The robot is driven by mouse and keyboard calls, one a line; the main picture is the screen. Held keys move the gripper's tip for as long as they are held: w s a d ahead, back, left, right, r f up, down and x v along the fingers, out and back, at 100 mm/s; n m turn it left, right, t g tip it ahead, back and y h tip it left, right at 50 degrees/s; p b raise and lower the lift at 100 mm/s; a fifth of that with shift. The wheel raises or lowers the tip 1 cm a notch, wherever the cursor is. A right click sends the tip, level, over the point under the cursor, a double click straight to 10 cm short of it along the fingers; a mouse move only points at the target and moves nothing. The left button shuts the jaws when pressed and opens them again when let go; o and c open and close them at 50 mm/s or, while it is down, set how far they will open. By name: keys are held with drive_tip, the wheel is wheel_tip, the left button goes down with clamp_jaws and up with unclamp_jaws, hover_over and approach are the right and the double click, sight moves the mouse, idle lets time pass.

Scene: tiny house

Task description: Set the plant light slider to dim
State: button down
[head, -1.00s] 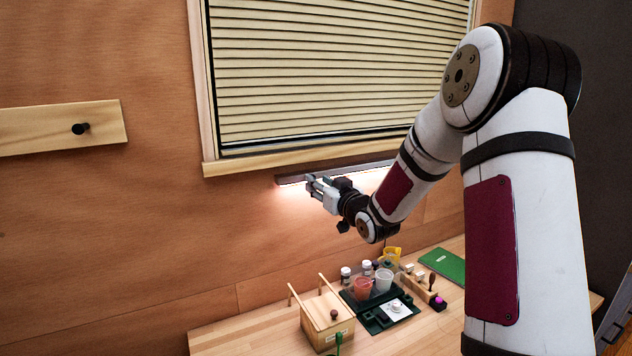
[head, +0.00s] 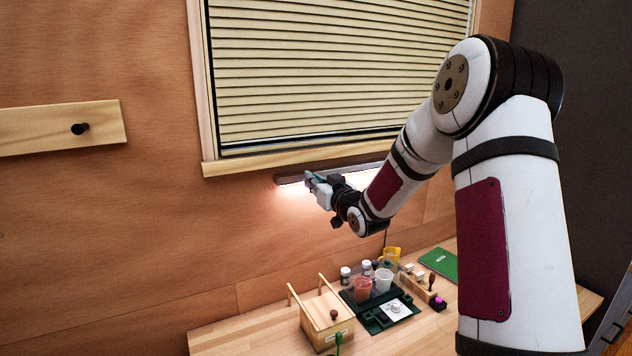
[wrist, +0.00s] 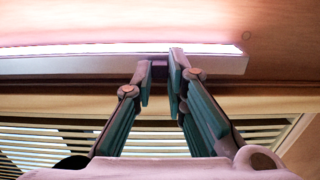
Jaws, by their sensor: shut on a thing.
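The plant light (head: 288,180) is a dark bar with a glowing underside, fixed to the wall below the window. In the wrist view its grey housing (wrist: 60,66) and bright strip (wrist: 110,49) cross the top. A small dark slider knob (wrist: 160,72) stands at the housing's edge, toward the bar's right end in that view. My gripper (head: 310,178) is at the bar's left part in the head view. In the wrist view my gripper (wrist: 160,85) has its fingers on either side of the knob, shut on it. Any dim marking cannot be seen.
The window blind (head: 330,70) and wooden sill (head: 230,168) are just above the bar. The table below holds a wooden box (head: 325,320), a dark tray (head: 375,325) with cups, and a green book (head: 440,264).

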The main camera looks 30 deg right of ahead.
drive_tip(key=a, duration=0.3)
drive_tip(key=shift+a, duration=0.15)
drive_tip(key=c, duration=1.6)
unclamp_jaws()
approach(299, 178)
drive_tip(key=s, duration=0.5)
drive_tip(key=shift+s, duration=0.25)
